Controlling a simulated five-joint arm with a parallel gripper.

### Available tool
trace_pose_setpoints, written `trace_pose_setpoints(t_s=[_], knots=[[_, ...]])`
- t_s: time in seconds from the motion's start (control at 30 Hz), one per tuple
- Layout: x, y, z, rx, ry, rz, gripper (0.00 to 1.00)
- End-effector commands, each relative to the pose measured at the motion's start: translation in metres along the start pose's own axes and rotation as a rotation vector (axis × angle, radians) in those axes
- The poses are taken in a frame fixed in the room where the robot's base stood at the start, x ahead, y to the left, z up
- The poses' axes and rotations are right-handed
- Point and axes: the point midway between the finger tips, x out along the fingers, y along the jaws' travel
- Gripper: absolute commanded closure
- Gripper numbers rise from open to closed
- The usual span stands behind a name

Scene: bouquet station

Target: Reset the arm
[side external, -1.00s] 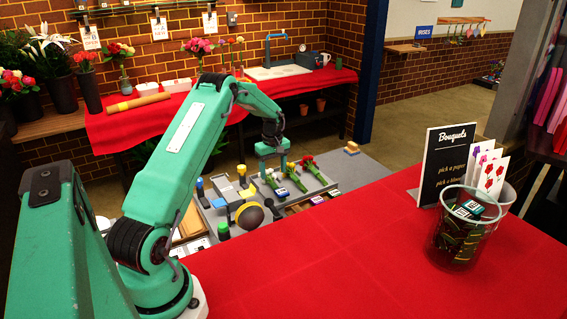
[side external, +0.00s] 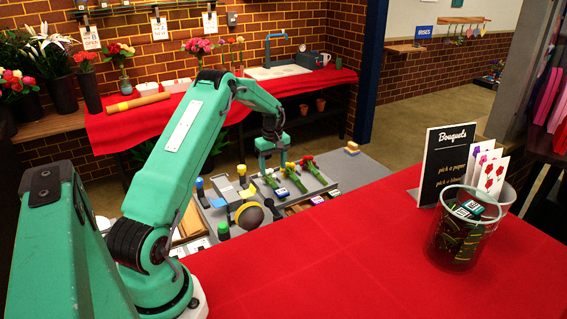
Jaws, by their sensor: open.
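My arm is green and reaches from the lower left over the workstation. My gripper (side external: 272,161) points down above the grey tray (side external: 325,184) that holds flower stems. It is open, and I see nothing held between its fingers. A stem with a yellow bloom (side external: 290,167) and one with a red bloom (side external: 308,160) lie in the tray just right of the gripper. Another green stem (side external: 270,181) lies in the tray below the gripper. Whether the fingertips touch anything is too small to tell.
A glass bucket (side external: 455,240) with dark contents stands on the red tablecloth (side external: 320,260) at right, beside the black bouquet sign (side external: 445,160). Bottles and a yellow-black round item (side external: 249,214) sit left of the stems. The front of the red cloth is clear.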

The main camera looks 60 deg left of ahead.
Motion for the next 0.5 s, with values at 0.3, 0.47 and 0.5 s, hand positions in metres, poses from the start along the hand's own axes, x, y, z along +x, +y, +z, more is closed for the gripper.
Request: trace_pose_setpoints(t_s=[0.3,0.47,0.5], knots=[[-0.022,0.005,0.015,0.055,0.012,0.014,0.37],[-0.053,0.009,0.037,0.137,0.029,0.036,0.37],[-0.063,0.01,0.044,0.163,0.035,0.043,0.37]])
